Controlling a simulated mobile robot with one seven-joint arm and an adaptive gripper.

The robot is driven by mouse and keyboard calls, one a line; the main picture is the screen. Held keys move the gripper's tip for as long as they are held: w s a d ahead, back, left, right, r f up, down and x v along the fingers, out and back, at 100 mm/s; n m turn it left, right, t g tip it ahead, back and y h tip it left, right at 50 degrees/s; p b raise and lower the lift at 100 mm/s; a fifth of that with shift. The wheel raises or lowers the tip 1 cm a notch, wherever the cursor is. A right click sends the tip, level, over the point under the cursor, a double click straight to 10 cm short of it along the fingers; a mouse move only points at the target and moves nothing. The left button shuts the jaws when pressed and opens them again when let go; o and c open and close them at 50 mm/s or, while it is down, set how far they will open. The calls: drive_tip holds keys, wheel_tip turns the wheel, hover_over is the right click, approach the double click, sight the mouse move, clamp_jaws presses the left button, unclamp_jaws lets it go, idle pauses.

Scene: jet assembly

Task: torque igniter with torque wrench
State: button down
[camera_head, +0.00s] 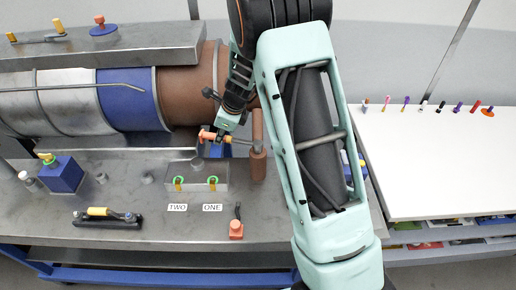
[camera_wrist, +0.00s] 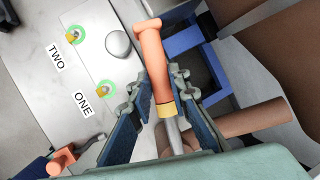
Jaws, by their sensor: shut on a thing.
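My gripper (camera_head: 220,138) is shut on an orange-handled tool, which I take to be the torque wrench (camera_head: 207,135). In the wrist view the wrench (camera_wrist: 154,65) lies between the two fingers (camera_wrist: 160,95), with a yellow collar and a silver shaft running back toward the palm. Its far end is hidden there. Two small brass-coloured pieces with green rings sit on a grey block (camera_head: 218,172): one by label ONE (camera_wrist: 104,90) and one by label TWO (camera_wrist: 76,37). I cannot tell whether either is the igniter. My gripper is above and behind the block.
A brown upright post (camera_head: 258,168) stands close right of my gripper. A blue holder (camera_wrist: 183,42) is beside the wrench. The engine (camera_head: 130,100) lies behind. A yellow-handled tool (camera_head: 97,212) and a small orange-based part (camera_head: 236,229) are on the bench front. A white table (camera_head: 450,160) stands right.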

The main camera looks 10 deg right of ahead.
drive_tip(key=shift+w+d+r+m+h+p, duration=0.2)
drive_tip(key=shift+w+m+p, duration=0.15)
drive_tip(key=shift+p, duration=0.3)
drive_tip(key=shift+w+d+r+m+h+p, duration=0.1)
drive_tip(key=shift+w+d+m+p, duration=0.1)
drive_tip(key=shift+w+m+p, duration=0.3)
drive_tip(key=shift+w+d+f+m+t+p, duration=0.3)
drive_tip(key=shift+w+d+m+t+p, duration=0.15)
drive_tip(key=shift+w+m, duration=0.2)
drive_tip(key=shift+r, duration=0.2)
drive_tip(key=shift+s+a+r+n+g+b, duration=0.25)
drive_tip(key=shift+s+a+n+b, duration=0.2)
drive_tip(key=shift+s+n+b, duration=0.3)
drive_tip(key=shift+s+a+r+n+g+b, duration=0.1)
drive_tip(key=shift+s+a+r+n+b, duration=0.1)
drive_tip(key=shift+s+a+n+b, duration=0.4)
drive_tip(key=shift+s+d, duration=0.15)
drive_tip(key=shift+d, duration=0.05)
